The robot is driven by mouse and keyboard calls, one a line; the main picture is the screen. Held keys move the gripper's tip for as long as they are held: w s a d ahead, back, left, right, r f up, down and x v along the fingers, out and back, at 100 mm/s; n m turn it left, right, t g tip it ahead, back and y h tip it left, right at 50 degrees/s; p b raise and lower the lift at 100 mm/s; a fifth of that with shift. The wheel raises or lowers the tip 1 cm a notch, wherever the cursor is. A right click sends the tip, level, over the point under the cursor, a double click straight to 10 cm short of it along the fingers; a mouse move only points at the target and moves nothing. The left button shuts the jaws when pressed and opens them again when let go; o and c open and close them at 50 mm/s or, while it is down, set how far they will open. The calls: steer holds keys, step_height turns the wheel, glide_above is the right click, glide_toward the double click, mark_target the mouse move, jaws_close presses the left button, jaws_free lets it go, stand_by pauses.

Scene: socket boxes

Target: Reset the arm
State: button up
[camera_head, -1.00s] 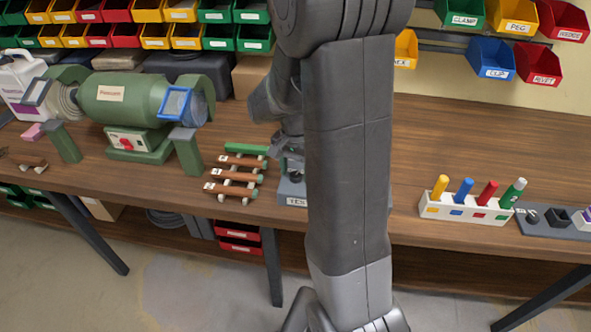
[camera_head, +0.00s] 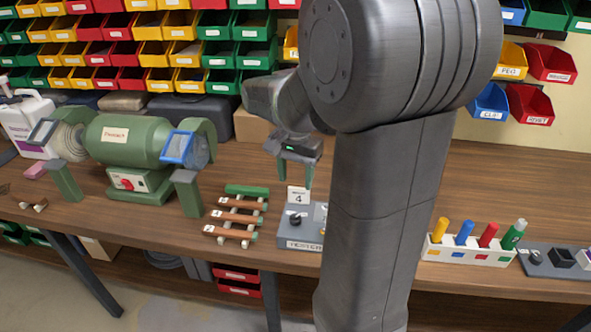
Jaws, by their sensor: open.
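My gripper (camera_head: 294,175) hangs pointing down over the bench, left of my own large arm link. Its two fingers are apart and I see nothing between them. Below it is a grey box (camera_head: 292,231) with a dark knob (camera_head: 295,218), a partly hidden front label and an upright white card (camera_head: 298,195) reading 4. The gripper is above this card and looks clear of it. My arm hides the right part of the box.
A green bench grinder (camera_head: 127,141) stands further left. Right of my arm are a white holder (camera_head: 468,255) with coloured markers and another grey socket panel (camera_head: 548,262). Parts bins (camera_head: 208,55) line the wall behind.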

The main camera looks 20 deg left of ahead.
mark_target(295, 217)
steer(key=shift+r, duration=0.7)
step_height(295, 217, down, 14)
stand_by(0.5)
steer(key=shift+r, duration=0.1)
